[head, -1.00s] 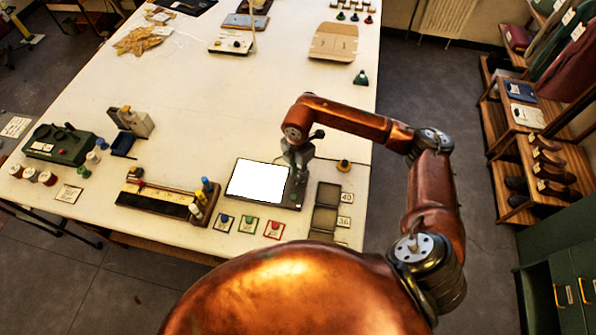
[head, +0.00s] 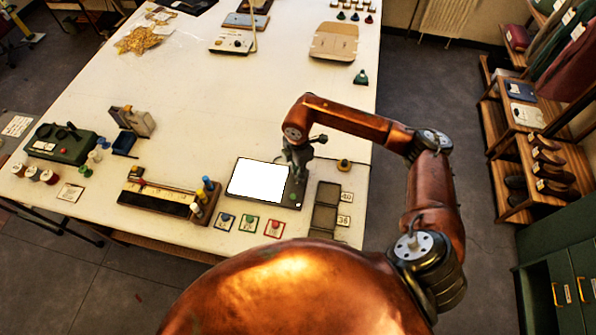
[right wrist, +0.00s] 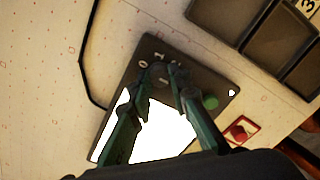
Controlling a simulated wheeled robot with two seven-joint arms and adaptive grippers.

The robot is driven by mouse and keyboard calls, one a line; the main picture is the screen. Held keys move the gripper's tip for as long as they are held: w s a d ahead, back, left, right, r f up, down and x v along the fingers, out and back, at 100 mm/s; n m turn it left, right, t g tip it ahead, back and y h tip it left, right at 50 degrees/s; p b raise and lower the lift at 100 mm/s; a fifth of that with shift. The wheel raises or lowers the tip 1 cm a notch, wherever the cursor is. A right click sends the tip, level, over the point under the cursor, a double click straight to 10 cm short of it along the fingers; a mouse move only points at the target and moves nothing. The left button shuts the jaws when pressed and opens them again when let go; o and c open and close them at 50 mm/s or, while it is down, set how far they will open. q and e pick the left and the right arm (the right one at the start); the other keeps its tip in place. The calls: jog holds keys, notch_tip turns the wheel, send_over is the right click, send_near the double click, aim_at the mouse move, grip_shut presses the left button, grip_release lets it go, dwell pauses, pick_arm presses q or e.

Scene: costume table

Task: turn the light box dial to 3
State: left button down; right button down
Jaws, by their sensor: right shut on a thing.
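The light box (head: 258,182) lies near the front right of the table, a dark flat box with a bright white panel. It also shows in the right wrist view (right wrist: 170,130). Its dial (right wrist: 160,72) is a small dark knob with pale numbers around it; 0 and 1 can be read. Where the dial points I cannot tell. My right gripper (right wrist: 163,78) is shut on the dial, its dark green fingers either side. In the head view my right gripper (head: 298,172) stands over the box's right strip and hides the dial. My left gripper is not in view.
A green button (right wrist: 210,102) sits on the box close to the fingers. A dark compartment tray (head: 325,210) with number cards lies to the right. Coloured button cards (head: 248,224) lie in front. A wooden rack with small bottles (head: 160,200) stands left.

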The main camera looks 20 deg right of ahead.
jog(key=c, duration=1.8)
grip_release()
notch_tip(320, 180, up, 12)
